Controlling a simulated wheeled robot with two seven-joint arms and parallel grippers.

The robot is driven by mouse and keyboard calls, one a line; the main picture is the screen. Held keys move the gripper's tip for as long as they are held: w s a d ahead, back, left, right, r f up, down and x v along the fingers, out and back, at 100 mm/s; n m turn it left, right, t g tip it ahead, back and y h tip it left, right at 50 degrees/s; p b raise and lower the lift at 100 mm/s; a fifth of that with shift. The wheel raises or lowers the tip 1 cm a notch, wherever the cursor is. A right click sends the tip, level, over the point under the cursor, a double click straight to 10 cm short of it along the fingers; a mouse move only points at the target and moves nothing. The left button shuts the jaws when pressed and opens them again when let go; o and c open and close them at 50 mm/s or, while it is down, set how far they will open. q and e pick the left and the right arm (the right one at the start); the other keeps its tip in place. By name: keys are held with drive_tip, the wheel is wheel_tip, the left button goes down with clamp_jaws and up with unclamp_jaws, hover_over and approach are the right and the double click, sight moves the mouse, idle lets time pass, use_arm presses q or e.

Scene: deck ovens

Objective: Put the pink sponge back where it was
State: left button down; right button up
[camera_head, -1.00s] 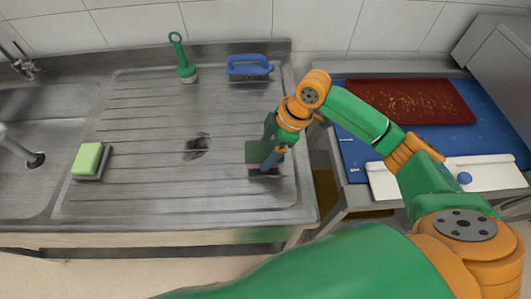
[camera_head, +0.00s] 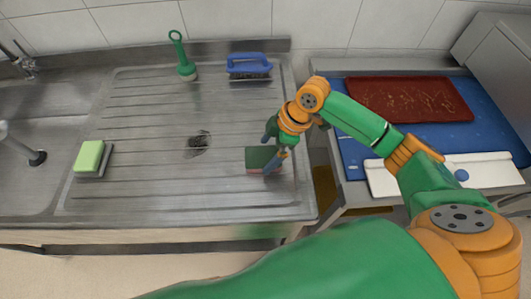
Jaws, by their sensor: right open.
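The pink sponge (camera_head: 263,159) lies on the right part of the ribbed steel drainboard, its dark green face up and a thin pinkish edge showing at the front. My right gripper (camera_head: 274,148) is open at the sponge's right end. One finger is beyond the back edge and the other overlaps the front right part, hiding that corner. I cannot tell whether the fingers touch it. My left gripper is not in view.
A light green sponge on a grey holder (camera_head: 91,157) is at the left. A green brush (camera_head: 185,68) and a blue-handled brush (camera_head: 249,68) stand at the back. A red-brown board (camera_head: 410,99) lies on a blue surface at right.

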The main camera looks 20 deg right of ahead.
drive_tip(key=v, duration=1)
drive_tip(key=shift+s+d, duration=0.1)
